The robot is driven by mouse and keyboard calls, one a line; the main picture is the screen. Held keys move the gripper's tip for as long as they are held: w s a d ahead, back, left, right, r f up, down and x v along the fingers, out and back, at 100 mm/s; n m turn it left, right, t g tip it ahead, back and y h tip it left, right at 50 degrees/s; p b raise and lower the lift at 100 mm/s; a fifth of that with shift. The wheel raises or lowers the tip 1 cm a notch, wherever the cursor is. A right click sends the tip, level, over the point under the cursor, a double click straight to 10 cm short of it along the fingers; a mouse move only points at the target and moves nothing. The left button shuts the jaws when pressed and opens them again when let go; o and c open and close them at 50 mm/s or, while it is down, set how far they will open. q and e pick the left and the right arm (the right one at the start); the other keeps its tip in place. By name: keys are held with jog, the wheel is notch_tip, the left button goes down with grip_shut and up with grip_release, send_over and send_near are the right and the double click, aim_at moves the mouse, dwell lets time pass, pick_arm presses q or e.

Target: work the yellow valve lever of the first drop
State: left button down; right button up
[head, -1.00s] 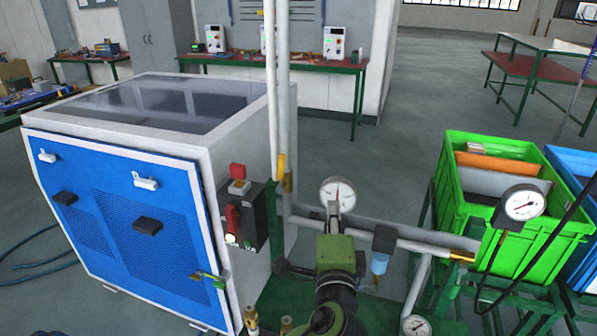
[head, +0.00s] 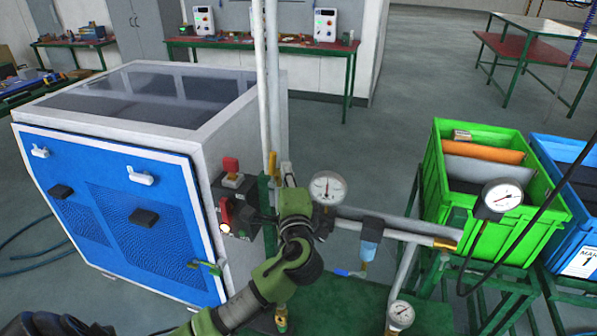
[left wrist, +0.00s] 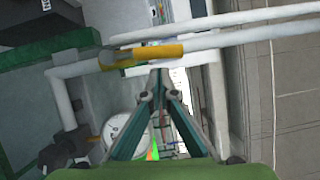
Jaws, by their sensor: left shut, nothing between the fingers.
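The yellow valve lever (head: 272,164) lies along the white vertical pipe beside the generator cabinet, mostly upright in the head view. In the left wrist view the yellow lever (left wrist: 150,52) lies across the picture along the pipe, just beyond my fingertips. My left gripper (head: 287,171) is by the lever and the pipe, its fingers partly hidden behind its own body. In the left wrist view my left gripper (left wrist: 158,72) has its fingertips together with nothing between them, at the lever's lower edge. I cannot tell whether they touch it.
A pressure gauge (head: 328,188) stands just right of my gripper. A control box with a red switch (head: 231,164) is to the left on the cabinet side. A white horizontal pipe (head: 400,231) runs right toward another gauge (head: 502,197) and a green crate (head: 434,190).

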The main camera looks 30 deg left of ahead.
pick_arm(q)
jog(key=shift+s+a, duration=0.3)
jog(key=shift+a, duration=0.05)
jog(key=shift+w, duration=0.1)
jog(key=shift+s+a+r+n+g+h+p, duration=0.15)
jog(key=shift+a+r+n+p, duration=0.05)
jog(key=shift+a+n+p, duration=0.2)
jog(key=shift+s+a+r+n+g+h+p, duration=0.1)
jog(key=shift+a+r+n+g+h+p, duration=0.05)
jog(key=shift+a+n+p, duration=0.2)
jog(key=shift+a, duration=0.1)
